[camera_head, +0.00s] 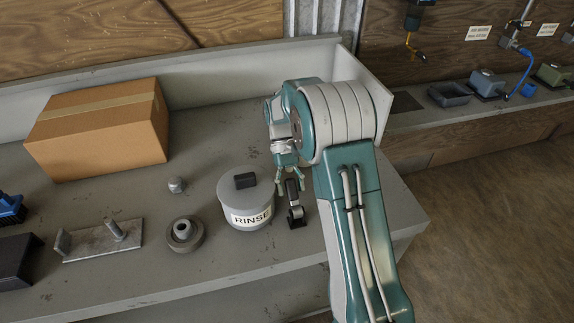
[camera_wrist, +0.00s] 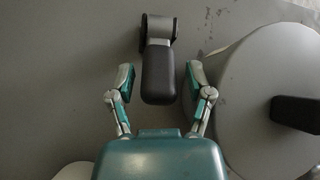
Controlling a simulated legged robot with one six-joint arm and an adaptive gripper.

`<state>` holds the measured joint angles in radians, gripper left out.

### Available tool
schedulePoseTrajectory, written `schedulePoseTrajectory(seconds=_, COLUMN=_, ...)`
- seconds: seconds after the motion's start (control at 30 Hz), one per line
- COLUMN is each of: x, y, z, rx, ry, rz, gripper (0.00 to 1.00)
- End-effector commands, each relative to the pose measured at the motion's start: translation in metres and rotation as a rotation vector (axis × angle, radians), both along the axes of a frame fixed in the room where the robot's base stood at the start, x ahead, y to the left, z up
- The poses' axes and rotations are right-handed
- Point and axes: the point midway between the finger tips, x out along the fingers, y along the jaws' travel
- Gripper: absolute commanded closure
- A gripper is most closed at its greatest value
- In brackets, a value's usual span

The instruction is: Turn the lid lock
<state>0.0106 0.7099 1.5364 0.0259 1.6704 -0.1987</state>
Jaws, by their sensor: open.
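A grey round pot labelled RINSE (camera_head: 247,207) stands on the bench, with a black knob (camera_head: 245,181) on its lid. Just right of it is a small dark upright lever (camera_head: 294,199) on a black foot, which I take to be the lid lock. My gripper (camera_head: 290,184) is above and around the lever's top. In the wrist view, the lever's black handle (camera_wrist: 158,75) lies between the two open fingers of my gripper (camera_wrist: 160,82), with a gap on each side. The pot's lid (camera_wrist: 262,80) shows at the right there.
A cardboard box (camera_head: 98,128) stands at the back left. A hex nut (camera_head: 176,185), a flanged ring (camera_head: 185,234) and a steel plate with pegs (camera_head: 102,241) lie left of the pot. A raised panel (camera_head: 361,77) edges the bench behind my arm.

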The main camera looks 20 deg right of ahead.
Motion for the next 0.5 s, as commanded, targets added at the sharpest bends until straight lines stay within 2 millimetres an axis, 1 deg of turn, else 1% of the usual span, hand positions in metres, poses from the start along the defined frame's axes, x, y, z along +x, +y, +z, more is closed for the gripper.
schedulePoseTrajectory(seconds=0.03, x=0.008, y=0.000, z=0.007, rx=0.000, ry=-0.003, rz=0.000, gripper=0.33)
schedulePoseTrajectory(seconds=0.2, x=0.029, y=-0.001, z=0.028, rx=0.000, ry=-0.002, rz=0.000, gripper=0.33)
schedulePoseTrajectory(seconds=0.4, x=0.051, y=-0.002, z=0.049, rx=-0.001, ry=-0.002, rz=0.000, gripper=0.33)
schedulePoseTrajectory(seconds=0.5, x=0.059, y=-0.002, z=0.057, rx=-0.001, ry=-0.001, rz=-0.001, gripper=0.33)
